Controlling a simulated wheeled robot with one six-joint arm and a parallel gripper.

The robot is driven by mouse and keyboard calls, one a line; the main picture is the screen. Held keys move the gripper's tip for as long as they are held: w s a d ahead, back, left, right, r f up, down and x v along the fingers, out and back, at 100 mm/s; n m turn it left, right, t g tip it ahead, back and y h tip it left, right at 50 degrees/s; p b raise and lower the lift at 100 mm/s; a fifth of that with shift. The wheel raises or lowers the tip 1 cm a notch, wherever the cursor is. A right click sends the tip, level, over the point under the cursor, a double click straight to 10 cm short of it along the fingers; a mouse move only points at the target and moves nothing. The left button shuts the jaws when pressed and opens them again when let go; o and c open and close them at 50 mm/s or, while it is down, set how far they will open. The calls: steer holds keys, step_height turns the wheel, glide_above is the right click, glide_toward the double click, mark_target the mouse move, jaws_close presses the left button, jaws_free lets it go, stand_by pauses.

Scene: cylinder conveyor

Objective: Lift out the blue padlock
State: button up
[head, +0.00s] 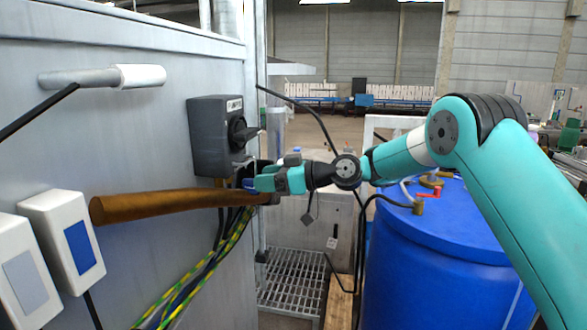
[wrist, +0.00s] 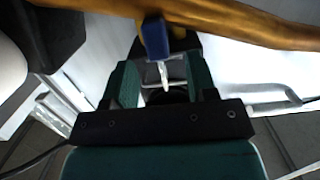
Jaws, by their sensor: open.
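The blue padlock (wrist: 156,38) shows in the wrist view just past my fingertips, against the brown wooden handle. A thin silver piece (wrist: 163,74) below it, perhaps its shackle, lies between the fingers in the picture. My gripper (wrist: 162,78) is open, one finger on each side, with nothing clearly held. In the head view my gripper (head: 260,181) is beside the grey cabinet wall, just below the dark rotary switch. A small blue patch (head: 249,183) at its tips looks like the padlock, mostly hidden. Contact between fingers and padlock cannot be told.
The brown handle (head: 165,205) sticks out from the wall area and passes close by my gripper. The switch box (head: 208,135) is just above. Striped cables (head: 205,265) hang below. A blue barrel (head: 435,265) stands at the right, under my arm.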

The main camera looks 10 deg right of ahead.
steer(key=shift+p+x, duration=0.5)
steer(key=shift+x, duration=1.5)
steer(key=shift+c, duration=0.4)
jaws_close()
